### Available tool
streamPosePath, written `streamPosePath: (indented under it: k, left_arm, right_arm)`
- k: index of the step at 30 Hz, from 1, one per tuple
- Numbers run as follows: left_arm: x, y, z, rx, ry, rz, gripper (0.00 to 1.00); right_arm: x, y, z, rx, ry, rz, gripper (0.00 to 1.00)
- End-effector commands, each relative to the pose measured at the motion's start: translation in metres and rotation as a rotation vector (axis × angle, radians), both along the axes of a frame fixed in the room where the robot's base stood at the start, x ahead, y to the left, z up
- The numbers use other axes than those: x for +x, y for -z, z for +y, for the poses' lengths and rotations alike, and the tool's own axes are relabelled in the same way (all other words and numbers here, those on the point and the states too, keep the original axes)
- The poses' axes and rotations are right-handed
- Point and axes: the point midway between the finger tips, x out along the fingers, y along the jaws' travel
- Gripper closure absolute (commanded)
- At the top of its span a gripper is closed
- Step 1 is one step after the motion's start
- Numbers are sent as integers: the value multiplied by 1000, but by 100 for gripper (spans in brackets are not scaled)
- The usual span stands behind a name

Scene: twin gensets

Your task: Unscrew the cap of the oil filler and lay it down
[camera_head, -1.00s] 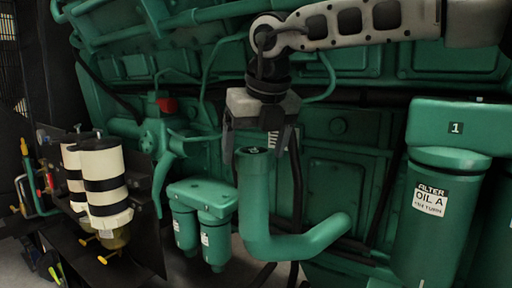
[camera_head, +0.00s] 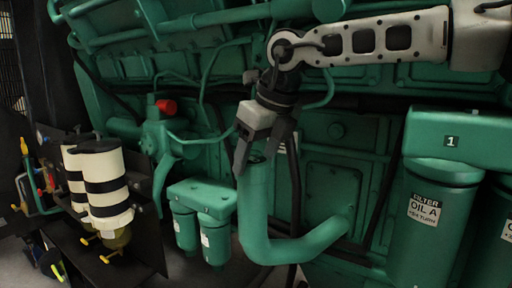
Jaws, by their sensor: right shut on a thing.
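The oil filler is a green bent pipe (camera_head: 256,205) that rises upright in the middle of the view. My right gripper (camera_head: 256,156) points down over its mouth, with one finger on each side. It is shut on the cap (camera_head: 257,157), of which only a small dark part shows between the fingers at the pipe's top. I cannot tell whether the cap is clear of the pipe's rim. My left gripper is not in view.
Twin small green filters (camera_head: 202,220) hang left of the pipe. Cream canisters with black bands (camera_head: 108,188) stand on a dark shelf further left. A large green oil filter (camera_head: 430,225) stands at the right. The green engine wall (camera_head: 325,190) is close behind.

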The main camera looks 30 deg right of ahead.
Motion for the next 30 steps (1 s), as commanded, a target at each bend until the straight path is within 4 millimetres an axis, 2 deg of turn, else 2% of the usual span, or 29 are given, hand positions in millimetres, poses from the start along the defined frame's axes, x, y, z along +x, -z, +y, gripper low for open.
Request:
streamPosePath:
  k: [1,5,10,13,19,30]
  left_arm:
    - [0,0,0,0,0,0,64]
    - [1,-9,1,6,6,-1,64]
    - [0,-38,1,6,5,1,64]
    - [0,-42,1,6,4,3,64]
    - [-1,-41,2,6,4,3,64]
    - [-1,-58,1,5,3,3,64]
  right_arm:
    - [3,-8,-1,0,3,-26,67]
    - [4,-12,-1,3,-36,-27,67]
    - [5,-17,-3,7,-256,-28,67]
    - [6,-13,-3,2,-344,-31,67]
    - [5,-12,-3,1,-338,-24,67]
    - [4,-32,-3,3,-336,-17,67]
